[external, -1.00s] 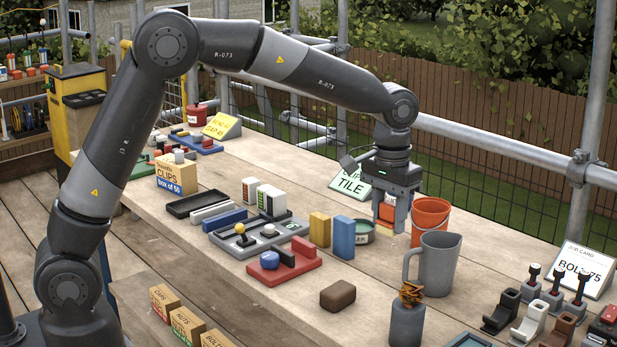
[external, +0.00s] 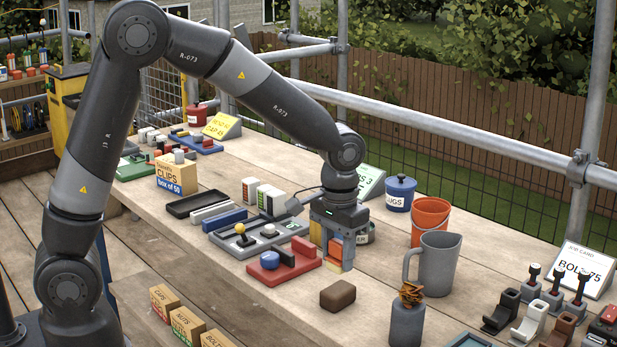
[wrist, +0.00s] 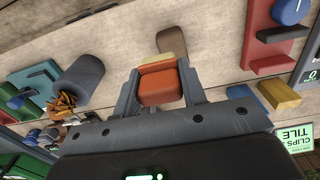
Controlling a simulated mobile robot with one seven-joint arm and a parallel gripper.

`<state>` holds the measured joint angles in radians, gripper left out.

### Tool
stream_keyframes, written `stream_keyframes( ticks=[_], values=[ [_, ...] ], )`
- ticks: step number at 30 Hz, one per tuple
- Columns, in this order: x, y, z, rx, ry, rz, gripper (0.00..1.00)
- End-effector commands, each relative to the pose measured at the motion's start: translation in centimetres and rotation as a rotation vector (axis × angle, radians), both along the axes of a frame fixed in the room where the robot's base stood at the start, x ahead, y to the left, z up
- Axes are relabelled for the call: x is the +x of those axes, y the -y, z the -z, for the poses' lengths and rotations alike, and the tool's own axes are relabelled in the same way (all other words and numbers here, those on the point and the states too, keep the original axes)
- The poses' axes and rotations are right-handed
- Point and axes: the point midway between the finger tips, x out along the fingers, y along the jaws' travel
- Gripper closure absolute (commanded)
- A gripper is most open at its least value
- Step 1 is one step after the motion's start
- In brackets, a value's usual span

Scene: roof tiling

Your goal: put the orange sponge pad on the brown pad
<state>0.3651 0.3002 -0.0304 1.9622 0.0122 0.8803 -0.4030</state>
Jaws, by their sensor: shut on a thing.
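The orange sponge pad (external: 335,248) is held between the fingers of my gripper (external: 336,262), above the table. It has a pale yellowish layer at its lower end. In the wrist view the orange pad (wrist: 158,86) sits between the two finger plates (wrist: 158,92). The brown pad (external: 338,296) lies on the table, below and slightly in front of my gripper, apart from the held pad. In the wrist view the brown pad (wrist: 172,41) shows just beyond the pale end of the sponge, partly hidden by it.
A red tray (external: 275,272) with a blue knob stands left of my gripper. The grey jug (external: 438,265), orange bucket (external: 430,215) and grey pot (external: 406,325) with orange-brown coils stand to the right. A yellow block (wrist: 278,94) shows in the wrist view. Table around the brown pad is clear.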

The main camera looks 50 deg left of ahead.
Motion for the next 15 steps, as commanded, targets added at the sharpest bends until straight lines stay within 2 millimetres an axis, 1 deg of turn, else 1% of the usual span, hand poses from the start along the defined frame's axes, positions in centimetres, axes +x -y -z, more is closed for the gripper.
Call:
stream_keyframes(
  ticks=[1,3,6,11,15],
  values=[
    [0.7,-0.6,0.6,0.000,-0.001,-0.003,0.84],
    [1.5,-1.2,1.1,0.000,0.000,-0.001,0.84],
    [2.1,-1.8,1.6,0.000,-0.001,-0.001,0.84],
    [2.2,-1.9,2.6,0.000,-0.001,0.001,0.84],
    [2.2,-1.9,4.7,0.001,-0.003,0.001,0.84]
  ],
)
